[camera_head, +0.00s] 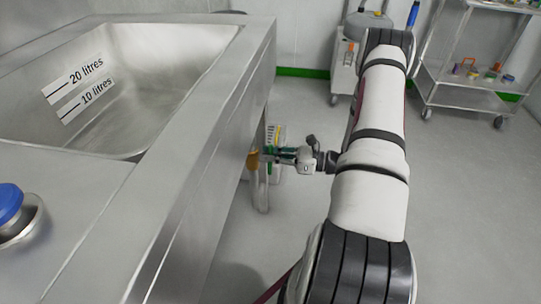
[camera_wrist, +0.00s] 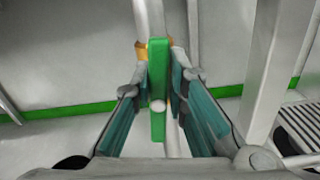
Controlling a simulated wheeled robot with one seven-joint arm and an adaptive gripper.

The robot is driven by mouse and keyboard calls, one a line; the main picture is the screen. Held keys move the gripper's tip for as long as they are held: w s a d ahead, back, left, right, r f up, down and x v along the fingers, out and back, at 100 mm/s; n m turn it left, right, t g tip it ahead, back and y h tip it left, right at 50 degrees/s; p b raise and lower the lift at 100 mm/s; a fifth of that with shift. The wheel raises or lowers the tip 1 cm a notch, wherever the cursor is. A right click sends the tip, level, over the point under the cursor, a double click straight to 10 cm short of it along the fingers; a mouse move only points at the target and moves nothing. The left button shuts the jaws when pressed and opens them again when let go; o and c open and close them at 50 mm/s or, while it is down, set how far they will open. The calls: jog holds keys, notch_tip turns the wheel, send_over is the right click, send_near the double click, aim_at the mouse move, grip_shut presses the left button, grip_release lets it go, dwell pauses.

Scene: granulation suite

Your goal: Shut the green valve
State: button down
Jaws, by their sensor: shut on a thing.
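The green valve handle (camera_wrist: 157,65) is a flat upright bar in the wrist view, with a pale round bolt head near its middle. It stands in front of a brass-orange fitting (camera_wrist: 142,51) on a vertical pipe. My gripper (camera_wrist: 160,75) has one teal-padded finger on each side of the handle and is shut on it. In the head view my gripper (camera_head: 272,154) reaches left to the orange fitting (camera_head: 253,158) beside the sink's side. The handle is mostly hidden there by my fingers.
A steel sink (camera_head: 190,130) marked 10 and 20 litres fills the left, with a blue-topped knob (camera_head: 10,205) on its deck. A wheeled cart (camera_head: 470,75) with small coloured items stands at the back right. A box (camera_head: 276,135) stands behind my gripper. The right floor is clear.

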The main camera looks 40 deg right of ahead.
jog(key=shift+m+p, duration=0.3)
jog(key=shift+m, duration=0.1)
jog(key=shift+d+m+p, duration=0.1)
jog(key=shift+m+p, duration=0.55)
jog(key=shift+m, duration=0.35)
jog(key=m+p, duration=0.1)
jog(key=m, duration=0.1)
jog(key=m+p, duration=0.1)
jog(key=m, duration=0.1)
jog(key=shift+w+d+f+m, duration=0.2)
jog(key=shift+m, duration=0.1)
jog(key=m, duration=0.5)
jog(key=f+m+p, duration=0.1)
jog(key=m, duration=0.2)
jog(key=shift+w+d+m, duration=0.2)
jog(key=shift+m, duration=0.1)
jog(key=shift+f, duration=0.1)
jog(key=c, duration=1.5)
grip_release()
jog(key=shift+c, duration=0.2)
jog(key=shift+s+d, duration=0.1)
jog(key=shift+d, duration=0.05)
